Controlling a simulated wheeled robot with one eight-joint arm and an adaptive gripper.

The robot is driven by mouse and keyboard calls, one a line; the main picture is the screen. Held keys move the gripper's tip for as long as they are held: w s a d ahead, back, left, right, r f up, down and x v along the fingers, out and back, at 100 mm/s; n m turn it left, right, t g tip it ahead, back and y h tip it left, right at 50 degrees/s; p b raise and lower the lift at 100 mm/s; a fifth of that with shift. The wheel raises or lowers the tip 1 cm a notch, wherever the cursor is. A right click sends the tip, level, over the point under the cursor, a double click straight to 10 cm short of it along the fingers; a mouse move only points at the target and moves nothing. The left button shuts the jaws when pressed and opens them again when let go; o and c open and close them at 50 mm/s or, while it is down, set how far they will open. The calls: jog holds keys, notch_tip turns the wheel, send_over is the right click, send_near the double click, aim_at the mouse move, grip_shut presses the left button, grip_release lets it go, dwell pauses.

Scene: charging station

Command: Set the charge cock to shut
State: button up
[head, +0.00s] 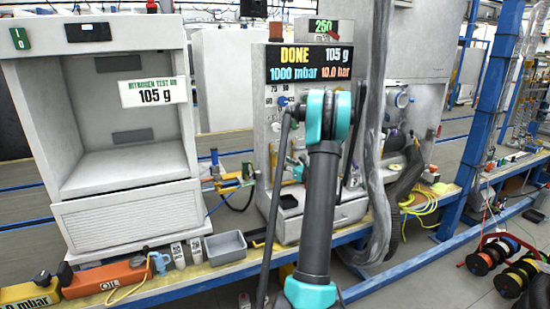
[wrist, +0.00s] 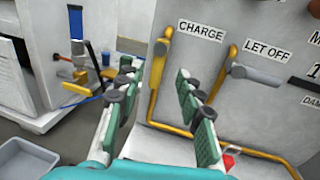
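The charge cock (wrist: 161,46) sits on the grey panel, left of the CHARGE label (wrist: 201,30), in the wrist view. In the picture the cock shows above and between the fingertips; I see no contact. In the head view my arm hides the cock and most of my gripper. The machine's display (head: 310,63) reads DONE, 105 g, 1000 mbar, 10.0 bar.
The LET OFF cock (wrist: 255,75), its grey lever roughly sideways, is right of the charge cock. A blue-handled fitting (wrist: 77,30) stands left. A grey bin (head: 226,247) and an orange tool (head: 104,279) lie on the bench. A thick grey hose (head: 376,150) hangs right of my arm.

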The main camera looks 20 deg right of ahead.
aim_at(275, 156)
jog(key=x, duration=0.8)
jog(key=shift+w+a, duration=0.15)
jog(key=shift+w, duration=0.2)
jog(key=shift+c, duration=0.4)
grip_shut()
